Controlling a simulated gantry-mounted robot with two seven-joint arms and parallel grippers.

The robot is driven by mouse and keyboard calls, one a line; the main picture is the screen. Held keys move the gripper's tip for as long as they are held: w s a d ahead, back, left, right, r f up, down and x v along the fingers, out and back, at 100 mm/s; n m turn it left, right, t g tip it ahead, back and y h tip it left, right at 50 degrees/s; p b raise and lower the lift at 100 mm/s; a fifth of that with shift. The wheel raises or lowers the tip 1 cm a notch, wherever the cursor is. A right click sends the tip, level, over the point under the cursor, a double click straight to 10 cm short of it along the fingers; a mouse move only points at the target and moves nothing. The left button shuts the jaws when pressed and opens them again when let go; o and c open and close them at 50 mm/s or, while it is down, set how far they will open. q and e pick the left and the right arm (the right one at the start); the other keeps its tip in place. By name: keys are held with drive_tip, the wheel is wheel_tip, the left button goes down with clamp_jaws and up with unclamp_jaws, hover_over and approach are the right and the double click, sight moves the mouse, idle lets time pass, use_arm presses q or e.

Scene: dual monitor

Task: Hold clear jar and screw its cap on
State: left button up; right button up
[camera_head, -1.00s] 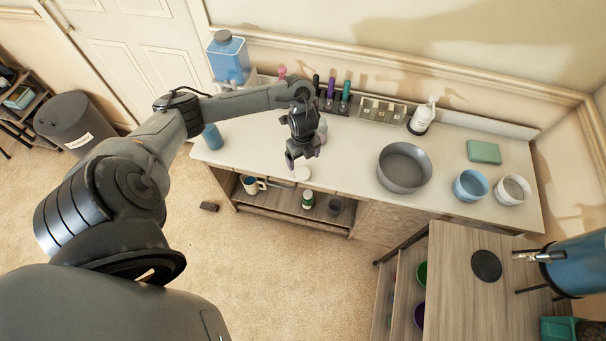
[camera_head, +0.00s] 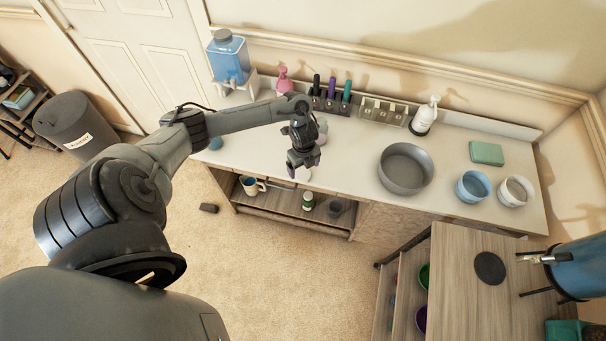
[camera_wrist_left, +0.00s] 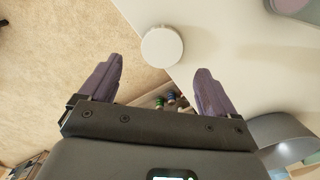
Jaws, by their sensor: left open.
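The white round cap (camera_wrist_left: 162,46) shows in the left wrist view at the counter's front edge. In the head view the cap (camera_head: 303,174) is partly behind my left gripper (camera_head: 303,166). My left gripper is open and empty, its purple fingers (camera_wrist_left: 160,76) spread wide, with the cap just beyond the tips and between them in the picture. A pale, clear-looking container (camera_head: 322,128), perhaps the jar, stands on the counter behind the gripper, partly hidden by it. My right gripper is in neither view.
The counter (camera_head: 350,165) holds a grey bowl (camera_head: 405,169) to the right, and a marker rack (camera_head: 331,103), pink bottle (camera_head: 284,80) and white pump bottle (camera_head: 425,117) at the back. A shelf (camera_head: 280,202) with a mug lies below. The counter left of the bowl is bare.

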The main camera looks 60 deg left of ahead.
sight(303, 174)
use_arm(q)
drive_tip(key=shift+a+f+b, duration=0.2)
drive_tip(key=shift+f, duration=1.15)
drive_tip(key=shift+a+f+b, duration=0.15)
drive_tip(key=shift+f, duration=1.15)
drive_tip(key=shift+w, duration=0.1)
drive_tip(key=c, duration=1.1)
